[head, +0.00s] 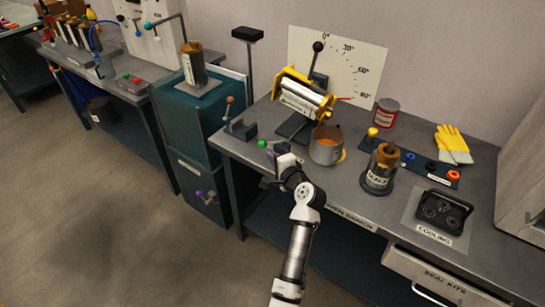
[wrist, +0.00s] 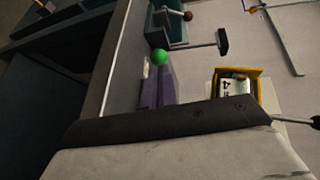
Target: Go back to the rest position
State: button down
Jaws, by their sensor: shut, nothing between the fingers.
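My gripper (head: 276,160) is at the front edge of the grey workbench (head: 240,152), with my white arm reaching up to it from the bottom of the head view. Its fingers are shut and empty. A green ball knob (head: 262,143) is just beside the gripper. A dark and pale part of my wrist fills the bottom of the wrist view.
A grey pot (head: 325,150) with orange contents stands right of my gripper. A yellow-framed tilting device (head: 302,95) is behind it, and a labelled cylinder (head: 380,172) farther right. A small lever (head: 230,110) stands left. The floor (head: 110,220) at left is clear.

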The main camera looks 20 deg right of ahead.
jog(key=a+b+v, duration=0.1)
jog(key=v, duration=0.7)
jog(key=shift+s+b, duration=0.25)
jog(key=shift+b, duration=0.1)
